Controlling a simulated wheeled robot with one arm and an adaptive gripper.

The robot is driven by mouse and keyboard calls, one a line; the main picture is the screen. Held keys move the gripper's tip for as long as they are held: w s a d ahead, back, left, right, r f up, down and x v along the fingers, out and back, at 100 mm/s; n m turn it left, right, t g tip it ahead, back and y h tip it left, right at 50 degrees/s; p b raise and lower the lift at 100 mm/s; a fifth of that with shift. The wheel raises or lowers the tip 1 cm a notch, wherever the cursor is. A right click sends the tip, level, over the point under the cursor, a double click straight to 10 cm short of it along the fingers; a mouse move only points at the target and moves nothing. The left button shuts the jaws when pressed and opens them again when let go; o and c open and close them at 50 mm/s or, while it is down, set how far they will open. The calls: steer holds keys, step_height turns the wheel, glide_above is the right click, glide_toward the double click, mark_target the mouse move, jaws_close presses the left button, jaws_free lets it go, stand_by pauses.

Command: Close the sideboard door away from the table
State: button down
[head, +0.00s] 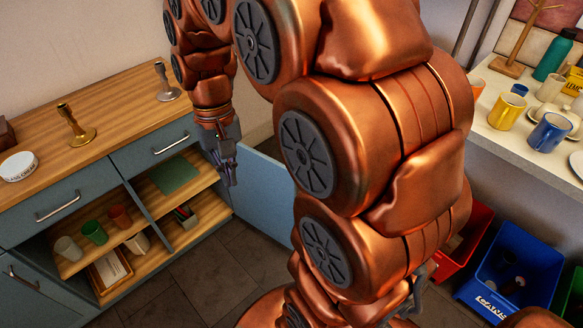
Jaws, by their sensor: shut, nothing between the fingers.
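The wooden-topped sideboard (120,95) with blue-grey fronts stands at the left. A blue door panel (268,195) stands open at its right end, partly hidden behind my arm. Another blue panel with a handle (30,300) is at the lower left, cut off by the picture edge; I cannot tell whether it is swung open. My gripper (228,182) points down, shut and empty, near the right end of the sideboard, and overlaps the left edge of the open door panel in the picture. I cannot tell whether they touch. The table (530,130) is at the right.
The open compartments hold cups (94,232), a green item (172,174) and books (186,214). Candlesticks (78,128) and a bowl (18,167) stand on top. A red bin (474,232) and a blue bin (505,265) are below the table. Tiled floor (220,275) is clear before the sideboard.

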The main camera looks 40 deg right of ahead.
steer(key=w+d+f+m+y+b, duration=0.1)
steer(key=w+d+f+m+b, duration=0.2)
steer(key=w+d, duration=0.55)
steer(key=w+d+f+m+y+b, duration=0.1)
steer(key=w+d+f+m, duration=0.2)
steer(key=w+d+f, duration=0.45)
steer(key=w+d+f+m+b, duration=0.1)
steer(key=d+f+m, duration=0.15)
steer(key=d, duration=0.45)
steer(key=w+d+f+m, duration=0.1)
steer(key=w+d+f, duration=0.1)
steer(key=d+f, duration=0.35)
steer(key=s+d+f+m+t+y+b, duration=0.1)
steer(key=d+f, duration=0.2)
steer(key=d, duration=0.3)
steer(key=s+d+f+m+b, duration=0.1)
steer(key=d+f, duration=0.3)
steer(key=d, duration=0.1)
steer(key=s+a+f, duration=0.2)
steer(key=a+f, duration=0.5)
steer(key=f, duration=0.2)
steer(key=shift+a+m, duration=0.1)
steer(key=shift+m, duration=0.15)
